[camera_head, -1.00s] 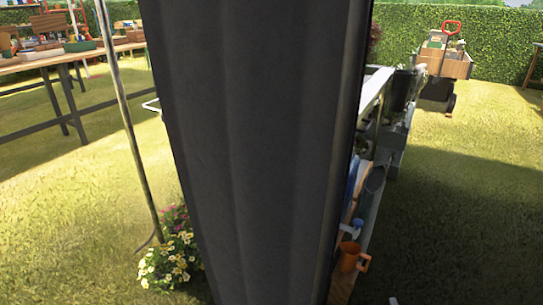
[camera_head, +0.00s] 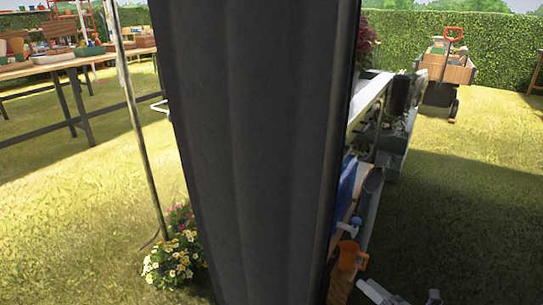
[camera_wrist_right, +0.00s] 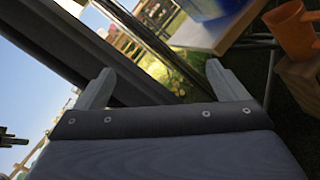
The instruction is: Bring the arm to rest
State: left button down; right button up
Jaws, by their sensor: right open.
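My right gripper (camera_head: 406,296) shows only in part at the bottom edge of the head view, right of centre. In the right wrist view its two grey fingers (camera_wrist_right: 160,68) stand wide apart with nothing between them. An orange mug (camera_head: 348,255) is above and left of this gripper in the head view. The mug also shows at the upper right of the wrist view (camera_wrist_right: 292,32), beyond the right finger and apart from it. My left gripper is not in view.
A wide dark shape blocks the middle of the head view. Yellow and pink flowers (camera_head: 175,262) stand left of it. A wooden table (camera_head: 75,64) with pots is at the far left. A loaded cart (camera_head: 446,72) stands back right. Open grass lies at right.

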jog(key=s+a+r+n+g, duration=1.1)
jog(key=s+r+n+g, duration=0.15)
jog(key=n, duration=0.85)
jog(key=s+d+r+n+t+h, duration=0.2)
jog(key=s+n+h, duration=0.2)
jog(key=s+n, duration=0.25)
jog(key=s+d+r+n+t+h, duration=0.1)
jog(key=s+d+n+t+h, duration=0.2)
jog(key=s+n, duration=0.35)
notch_tip(320, 180, up, 38)
jog(key=n+g+h+p, duration=0.1)
jog(key=p, duration=3.6)
jog(key=shift+f, duration=0.25)
jog(key=shift+g, duration=0.25)
